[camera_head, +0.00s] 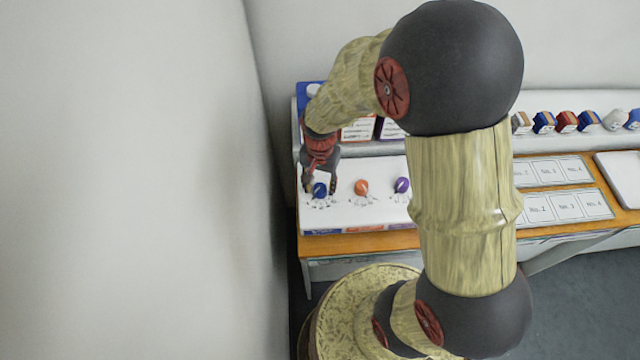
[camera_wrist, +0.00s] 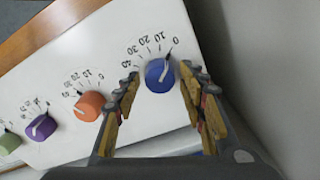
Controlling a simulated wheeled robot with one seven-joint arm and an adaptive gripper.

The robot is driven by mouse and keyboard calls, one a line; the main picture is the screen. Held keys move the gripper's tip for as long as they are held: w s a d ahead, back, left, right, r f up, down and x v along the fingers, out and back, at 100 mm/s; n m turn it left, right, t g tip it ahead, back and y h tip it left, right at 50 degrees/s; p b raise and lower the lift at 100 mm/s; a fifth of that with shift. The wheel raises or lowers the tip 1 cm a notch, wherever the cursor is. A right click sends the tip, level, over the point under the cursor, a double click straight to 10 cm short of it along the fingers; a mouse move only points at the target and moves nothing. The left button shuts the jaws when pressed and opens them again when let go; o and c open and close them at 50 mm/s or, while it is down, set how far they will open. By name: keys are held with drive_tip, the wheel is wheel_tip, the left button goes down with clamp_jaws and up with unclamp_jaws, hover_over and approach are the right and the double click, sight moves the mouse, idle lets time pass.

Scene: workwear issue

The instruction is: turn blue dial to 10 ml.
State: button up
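The blue dial (camera_wrist: 158,76) sits on a white panel (camera_wrist: 110,45) with a printed scale of 0, 10, 20, 30 and 40 around it. Its white pointer line aims at the 0 mark. My gripper (camera_wrist: 159,79) is open, with one finger on each side of the dial and a visible gap on both sides. In the head view, my gripper (camera_head: 320,184) is low over the blue dial (camera_head: 320,190) at the panel's left end, and partly hides it.
An orange dial (camera_head: 362,187) and a purple dial (camera_head: 402,185) stand to the right on the same panel. A green dial (camera_wrist: 9,143) shows in the wrist view. A grey wall (camera_head: 200,150) is close on the left. Labelled cards (camera_head: 565,207) lie farther right.

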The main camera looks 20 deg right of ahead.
drive_tip(key=c, duration=0.9)
drive_tip(key=shift+r+n+p, duration=0.1)
drive_tip(key=shift+n+p, duration=0.35)
drive_tip(key=shift+n, duration=0.45)
drive_tip(key=shift+n+p, duration=0.45)
drive_tip(key=shift+n, duration=1.25)
drive_tip(key=o, duration=1.1)
drive_tip(key=shift+o, duration=0.3)
